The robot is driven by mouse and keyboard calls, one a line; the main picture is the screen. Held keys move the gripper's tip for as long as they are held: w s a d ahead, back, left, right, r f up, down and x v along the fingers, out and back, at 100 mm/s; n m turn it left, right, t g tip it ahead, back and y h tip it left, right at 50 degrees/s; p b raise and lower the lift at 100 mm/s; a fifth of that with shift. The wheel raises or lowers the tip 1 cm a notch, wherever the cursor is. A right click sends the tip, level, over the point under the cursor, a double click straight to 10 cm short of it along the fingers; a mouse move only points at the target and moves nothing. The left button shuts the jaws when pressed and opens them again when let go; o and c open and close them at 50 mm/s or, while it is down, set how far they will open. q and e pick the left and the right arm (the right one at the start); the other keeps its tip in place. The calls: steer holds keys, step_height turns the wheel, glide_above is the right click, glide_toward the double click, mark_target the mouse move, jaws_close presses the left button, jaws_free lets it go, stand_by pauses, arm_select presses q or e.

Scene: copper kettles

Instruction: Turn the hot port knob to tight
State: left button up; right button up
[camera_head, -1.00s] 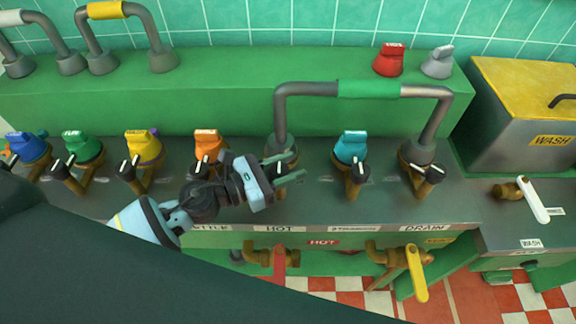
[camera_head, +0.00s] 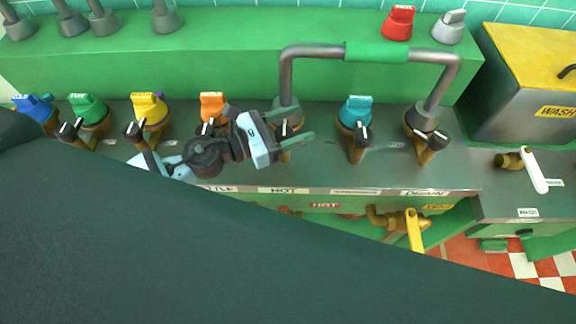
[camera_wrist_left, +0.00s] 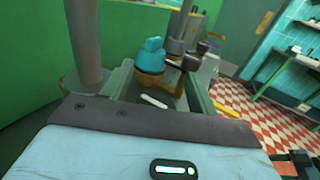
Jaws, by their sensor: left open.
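The hot port knob (camera_head: 284,132) is a dark knob with a white pointer on a brass valve, behind the HOT label (camera_head: 284,190). It sits at the foot of the left end of the grey pipe with the green sleeve (camera_head: 376,52). My left gripper (camera_head: 300,138) is open at this knob and partly hides it. In the left wrist view, a white bar (camera_wrist_left: 155,101) shows between the open fingers (camera_wrist_left: 158,84). Whether the fingers touch the knob, I cannot tell. My right gripper is not in view.
A teal-topped valve (camera_head: 356,118) stands to the right and an orange-topped one (camera_head: 212,105) to the left. Another dark knob (camera_head: 430,138) sits at the pipe's right foot. A yellow lever (camera_head: 414,230) hangs below the counter.

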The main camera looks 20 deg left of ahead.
arm_select(q)
step_height(320, 180, up, 3)
steer(key=shift+f+p, duration=0.1)
steer(key=shift+p, duration=0.25)
steer(key=s+d+p, duration=0.1)
steer(key=s+d, duration=0.3)
steer(key=s, duration=1.1)
steer(key=shift+s, duration=0.25)
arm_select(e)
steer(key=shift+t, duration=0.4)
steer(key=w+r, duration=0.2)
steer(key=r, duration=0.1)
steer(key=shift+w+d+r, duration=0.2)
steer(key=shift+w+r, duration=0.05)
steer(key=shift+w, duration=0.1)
